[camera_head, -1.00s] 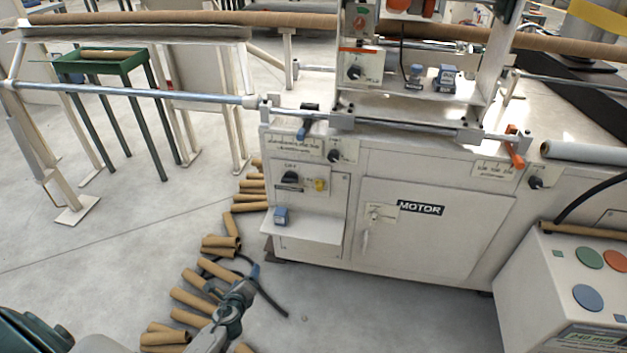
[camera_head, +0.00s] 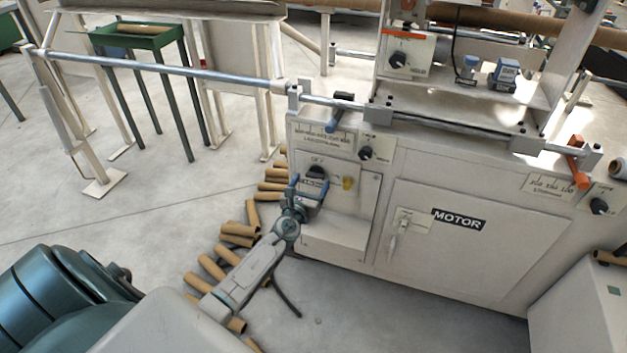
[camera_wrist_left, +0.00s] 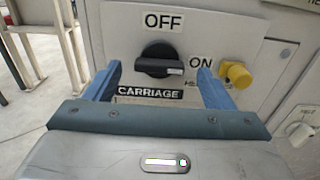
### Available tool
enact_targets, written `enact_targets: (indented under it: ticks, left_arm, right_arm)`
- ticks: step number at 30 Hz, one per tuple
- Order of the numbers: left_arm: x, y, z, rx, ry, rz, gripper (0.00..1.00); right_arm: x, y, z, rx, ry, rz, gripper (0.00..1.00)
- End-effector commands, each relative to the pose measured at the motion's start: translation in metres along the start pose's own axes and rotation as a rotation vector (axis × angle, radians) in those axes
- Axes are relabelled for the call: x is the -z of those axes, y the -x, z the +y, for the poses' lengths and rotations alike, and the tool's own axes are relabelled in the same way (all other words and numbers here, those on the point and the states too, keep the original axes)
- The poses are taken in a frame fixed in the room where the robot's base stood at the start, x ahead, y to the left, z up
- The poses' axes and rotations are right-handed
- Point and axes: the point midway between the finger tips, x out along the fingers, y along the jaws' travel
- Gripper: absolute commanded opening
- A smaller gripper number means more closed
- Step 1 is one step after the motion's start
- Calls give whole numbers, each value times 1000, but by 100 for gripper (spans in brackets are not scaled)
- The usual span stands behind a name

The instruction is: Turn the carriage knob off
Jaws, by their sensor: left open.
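The black carriage knob (camera_head: 317,172) is on the white panel at the machine's left end. In the left wrist view the knob (camera_wrist_left: 158,61) lies horizontal, its white mark at the right end towards "ON". "OFF" is printed above it and the "CARRIAGE" label (camera_wrist_left: 150,92) below. My left gripper (camera_head: 310,187) is in front of the panel. In the left wrist view its blue fingers (camera_wrist_left: 158,80) are open, one on each side of the knob's lower area, with nothing between them that they touch visibly. My right gripper is out of view.
Another black knob (camera_head: 366,153) is up and right. A blue-handled lever (camera_head: 338,112) and steel bar run above. Cardboard tubes (camera_head: 238,235) lie on the floor below.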

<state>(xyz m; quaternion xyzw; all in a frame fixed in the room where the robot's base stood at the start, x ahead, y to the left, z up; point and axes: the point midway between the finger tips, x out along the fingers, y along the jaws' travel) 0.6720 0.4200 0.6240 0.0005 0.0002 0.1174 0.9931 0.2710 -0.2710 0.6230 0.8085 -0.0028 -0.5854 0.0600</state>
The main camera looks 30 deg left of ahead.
Motion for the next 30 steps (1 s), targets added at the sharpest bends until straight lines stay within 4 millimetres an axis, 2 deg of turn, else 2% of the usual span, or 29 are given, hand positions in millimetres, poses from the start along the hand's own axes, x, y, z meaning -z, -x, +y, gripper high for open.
enact_targets:
  ticks: [3,6,16,17,21,24,30]
  left_arm:
    - [1,-16,0,-1,1,-1,76]
    - [1,-23,0,-1,0,0,76]
    - [0,-27,0,0,1,1,76]
    - [0,-27,0,0,1,1,74]
    - [0,-27,0,0,1,1,47]
    - [0,-27,0,0,1,1,32]
    - [1,-27,0,0,13,1,32]
  right_arm:
    - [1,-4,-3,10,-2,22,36]
    - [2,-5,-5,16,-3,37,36]
    - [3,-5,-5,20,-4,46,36]
    - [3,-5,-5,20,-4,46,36]
    - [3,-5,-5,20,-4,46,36]
    - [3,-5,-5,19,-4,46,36]
    - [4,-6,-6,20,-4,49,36]
